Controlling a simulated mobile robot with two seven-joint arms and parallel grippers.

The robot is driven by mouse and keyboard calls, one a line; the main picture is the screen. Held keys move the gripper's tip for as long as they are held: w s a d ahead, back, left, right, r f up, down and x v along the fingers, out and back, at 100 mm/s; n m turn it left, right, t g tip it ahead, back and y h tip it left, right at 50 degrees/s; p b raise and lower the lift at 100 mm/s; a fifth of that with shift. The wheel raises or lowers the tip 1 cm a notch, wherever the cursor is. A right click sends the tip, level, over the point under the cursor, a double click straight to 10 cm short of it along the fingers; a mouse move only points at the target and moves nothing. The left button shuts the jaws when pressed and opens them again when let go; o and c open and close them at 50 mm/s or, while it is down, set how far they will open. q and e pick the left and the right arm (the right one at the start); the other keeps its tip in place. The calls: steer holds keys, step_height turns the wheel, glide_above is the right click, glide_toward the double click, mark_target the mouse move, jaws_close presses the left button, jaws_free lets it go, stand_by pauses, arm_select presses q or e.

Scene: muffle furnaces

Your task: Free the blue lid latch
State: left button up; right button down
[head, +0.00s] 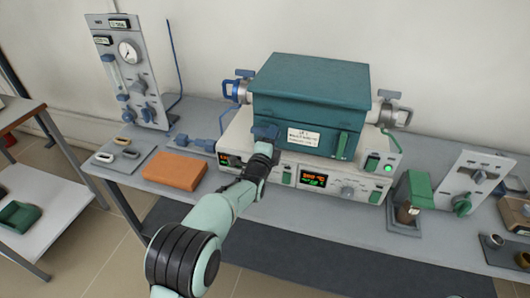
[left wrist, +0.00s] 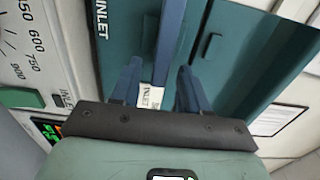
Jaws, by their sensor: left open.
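The teal furnace box (head: 310,95) with its closed lid stands on a pale control unit. My left gripper (head: 265,131) is at the left part of the box's front. In the left wrist view the blue lid latch (left wrist: 170,38) is a long upright bar on the teal front. The open blue fingers of my left gripper (left wrist: 158,72) stand one on each side of it, with gaps showing. In the head view the gripper hides most or all of this latch. A green latch (head: 342,146) is on the right of the same front. My right gripper is not in view.
The control unit (head: 345,188) has lit displays and a knob. Blue (head: 233,91) and grey (head: 398,115) pipe fittings flank the box. An orange block (head: 175,170) lies to the left, a gauge panel (head: 132,70) behind it. A green-topped device (head: 412,195) stands to the right.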

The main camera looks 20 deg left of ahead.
arm_select(q)
steer(key=s, duration=1.2)
steer(key=shift+s+a, duration=0.3)
steer(key=s+a+f+n+g+p, duration=0.1)
steer(key=s+f+n+g+p, duration=0.35)
steer(key=f, duration=0.95)
steer(key=s+a+f+n+g+p, duration=0.1)
steer(key=s+f+n+g, duration=0.45)
steer(key=s+f, duration=0.6)
steer(key=s+d+f+n+g+h+p, duration=0.1)
steer(key=s+d+f+n+g+p, duration=0.1)
steer(key=s, duration=0.9)
steer(key=s+d+f+n+g+h+p, duration=0.2)
steer(key=s+f+n+g, duration=0.5)
steer(key=s, duration=0.5)
step_height(320, 180, down, 2)
steer(key=d+n, duration=0.1)
steer(key=n, duration=0.2)
steer(key=shift+s+d+n, duration=0.25)
steer(key=shift+d+n, duration=0.05)
steer(key=shift+d, duration=0.1)
